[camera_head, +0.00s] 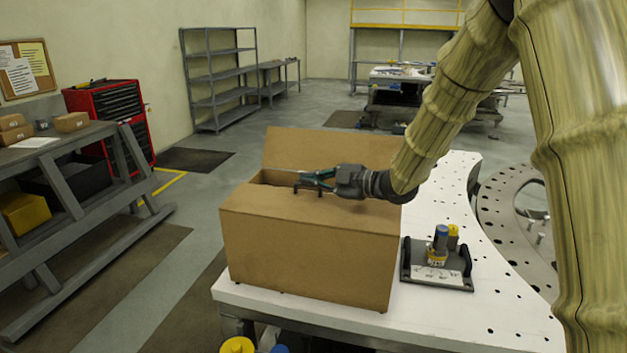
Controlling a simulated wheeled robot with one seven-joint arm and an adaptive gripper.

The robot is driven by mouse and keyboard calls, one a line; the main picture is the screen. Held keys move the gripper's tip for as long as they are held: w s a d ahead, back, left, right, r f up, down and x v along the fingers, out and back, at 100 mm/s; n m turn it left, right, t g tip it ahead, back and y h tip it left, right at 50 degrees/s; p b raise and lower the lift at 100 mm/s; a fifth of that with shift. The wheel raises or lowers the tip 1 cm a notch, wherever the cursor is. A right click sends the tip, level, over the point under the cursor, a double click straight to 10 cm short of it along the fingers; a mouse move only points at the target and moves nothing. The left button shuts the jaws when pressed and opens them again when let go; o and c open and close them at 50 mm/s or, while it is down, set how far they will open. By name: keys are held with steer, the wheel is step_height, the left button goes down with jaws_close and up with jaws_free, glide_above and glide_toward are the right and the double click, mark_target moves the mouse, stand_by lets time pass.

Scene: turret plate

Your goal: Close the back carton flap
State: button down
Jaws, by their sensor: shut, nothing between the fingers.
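A brown cardboard carton (305,255) sits on the white perforated plate. Its back flap (335,149) stands raised at the far side, tilted somewhat back. The front part of its top (300,209) is covered by a flap lying about flat. A narrow dark opening shows at the left between the two. My gripper (305,183) reaches in from the right over the carton's top, in front of the back flap. It is shut with nothing in it. I cannot tell whether it touches the carton. My gripper and wrist hide part of the opening and the right side flap area.
The white plate (440,320) has free room to the right of the carton. A dark tray (437,280) holding blue and yellow cylinders stands there. A round perforated plate (510,220) lies farther right. A grey workbench (80,215) stands at the left.

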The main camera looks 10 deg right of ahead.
mark_target(312, 204)
steer(key=shift+w+d+f, duration=0.15)
steer(key=shift+w+f, duration=0.05)
steer(key=shift+f, duration=0.15)
stand_by(0.4)
steer(key=shift+s+r, duration=0.15)
steer(key=shift+r, duration=0.25)
steer(key=s+r, duration=0.1)
steer(key=s+a+r, duration=0.1)
steer(key=r, duration=0.1)
steer(key=shift+p, duration=0.35)
steer(key=b+v, duration=0.3)
steer(key=v, duration=0.6)
steer(key=shift+d+b, duration=0.4)
steer(key=shift+d, duration=0.2)
